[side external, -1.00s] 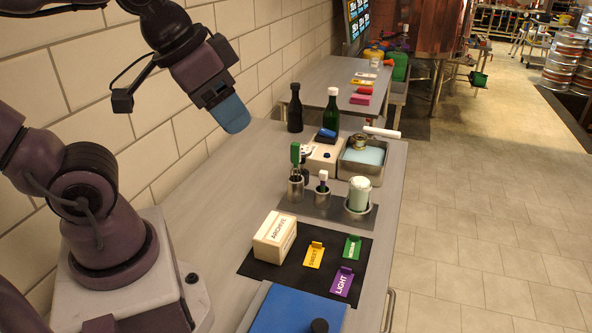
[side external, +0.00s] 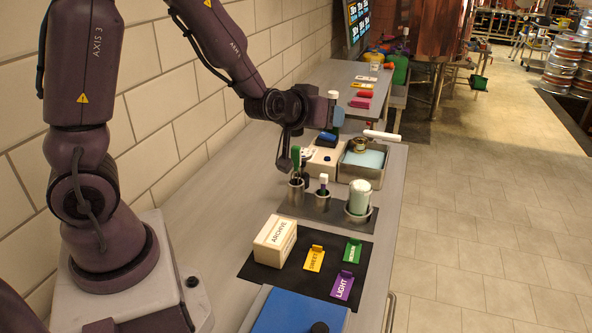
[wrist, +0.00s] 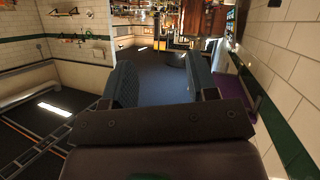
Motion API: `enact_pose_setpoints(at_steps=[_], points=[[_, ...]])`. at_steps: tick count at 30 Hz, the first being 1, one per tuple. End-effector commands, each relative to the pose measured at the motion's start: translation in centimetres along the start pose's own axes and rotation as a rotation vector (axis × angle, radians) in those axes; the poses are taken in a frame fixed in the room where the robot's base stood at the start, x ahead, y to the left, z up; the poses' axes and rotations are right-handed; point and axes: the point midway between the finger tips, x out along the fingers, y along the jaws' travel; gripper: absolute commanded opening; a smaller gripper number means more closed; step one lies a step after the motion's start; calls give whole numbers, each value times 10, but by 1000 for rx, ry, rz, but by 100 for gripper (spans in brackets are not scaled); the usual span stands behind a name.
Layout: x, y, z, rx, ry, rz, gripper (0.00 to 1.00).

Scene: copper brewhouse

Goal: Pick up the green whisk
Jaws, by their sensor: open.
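A green-handled tool (side external: 296,158), which looks like the green whisk, stands upright in a small metal cup (side external: 296,193) in the side external view. Its lower end is hidden in the cup, and a dark part of my wrist overlaps close to its left side. My gripper (side external: 338,114) is above and behind the cup, pointing away toward the far end of the table. In the wrist view my gripper (wrist: 162,80) is open, with nothing between its fingers. The whisk does not show in the wrist view.
A second cup (side external: 322,197) with a white-topped tool and a holder with a pale green jar (side external: 359,198) stand to the right. A metal tray (side external: 374,165) is behind. An archive box (side external: 275,242) and label cards are in front. The table's left part is clear.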

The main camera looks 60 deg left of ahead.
Motion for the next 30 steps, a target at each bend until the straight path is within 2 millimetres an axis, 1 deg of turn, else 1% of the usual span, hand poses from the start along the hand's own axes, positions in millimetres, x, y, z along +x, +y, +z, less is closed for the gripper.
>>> enact_pose_setpoints(at_steps=[1, 3, 6, 10, 13, 17, 26, 30], points=[[15, -16, 9, 1, 50, -55, 53], [28, -36, 14, 10, 145, -124, 53], [38, -62, 22, 43, 270, -208, 53], [41, -84, 29, 94, 391, -277, 53], [40, -92, 31, 122, 444, -301, 53], [41, -96, 36, 135, 468, -312, 53], [52, -101, 59, 134, 466, -310, 53], [61, -106, 79, 136, 464, -310, 53]])
